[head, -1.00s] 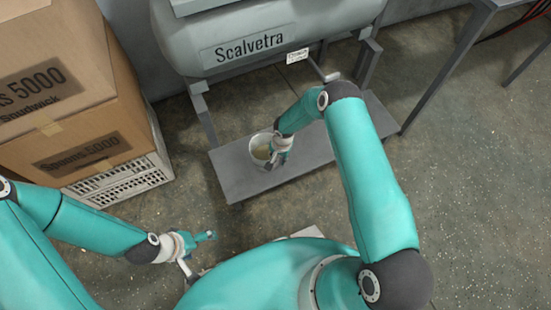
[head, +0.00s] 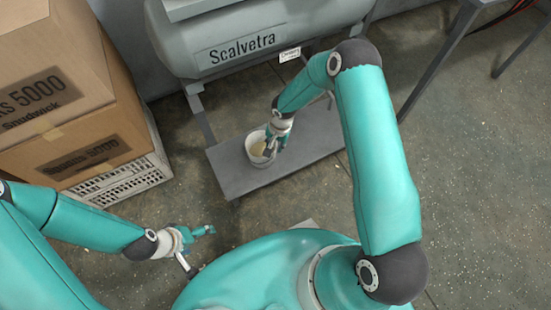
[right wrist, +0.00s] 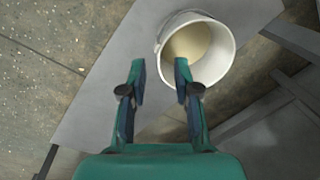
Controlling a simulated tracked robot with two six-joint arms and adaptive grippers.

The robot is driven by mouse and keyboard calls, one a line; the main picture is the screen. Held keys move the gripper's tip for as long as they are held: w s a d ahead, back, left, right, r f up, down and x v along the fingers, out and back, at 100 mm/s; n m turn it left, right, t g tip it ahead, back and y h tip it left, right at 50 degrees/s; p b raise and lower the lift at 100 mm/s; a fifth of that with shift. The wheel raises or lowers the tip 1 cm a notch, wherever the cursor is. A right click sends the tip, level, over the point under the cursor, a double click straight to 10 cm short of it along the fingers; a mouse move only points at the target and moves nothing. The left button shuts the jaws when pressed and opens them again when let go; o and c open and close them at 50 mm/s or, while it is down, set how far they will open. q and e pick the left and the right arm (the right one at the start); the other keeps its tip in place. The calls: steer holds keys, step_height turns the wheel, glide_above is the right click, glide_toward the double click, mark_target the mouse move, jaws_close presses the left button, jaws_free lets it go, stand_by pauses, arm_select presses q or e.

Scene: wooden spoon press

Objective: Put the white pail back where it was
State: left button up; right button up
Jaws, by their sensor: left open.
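The white pail (head: 253,158) stands upright on the grey low platform (head: 231,178) under the tank. It holds a pale, yellowish content. My right gripper (head: 269,146) is at the pail's right side in the head view. In the right wrist view, the pail (right wrist: 223,67) is at the top, and the fingers of my right gripper (right wrist: 160,68) are apart, one to each side of its near-left rim. I cannot tell whether they touch it. My left gripper (head: 206,232) is open and empty over the floor at lower left, away from the pail.
A grey tank labelled Scalvetra (head: 270,60) hangs over the platform's back. Cardboard boxes (head: 75,135) sit on a white crate (head: 125,183) at left. A grey metal frame (head: 435,65) stands at right. The platform's right part is bare.

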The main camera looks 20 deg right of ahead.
steer(key=s+a+r+n+y, duration=0.1)
steer(key=s+a+r+n, duration=0.1)
steer(key=s, duration=0.8)
steer(key=s+a+r+n+y, duration=0.1)
steer(key=s+a+n, duration=0.3)
steer(key=s, duration=0.6)
steer(key=a+r, duration=0.1)
steer(key=a, duration=0.1)
steer(key=shift+s+a+r+n+y, duration=0.3)
steer(key=shift+r+n+y, duration=0.05)
steer(key=shift+n+y, duration=0.05)
steer(key=shift+r, duration=0.1)
step_height(320, 180, up, 27)
steer(key=p, duration=2.7)
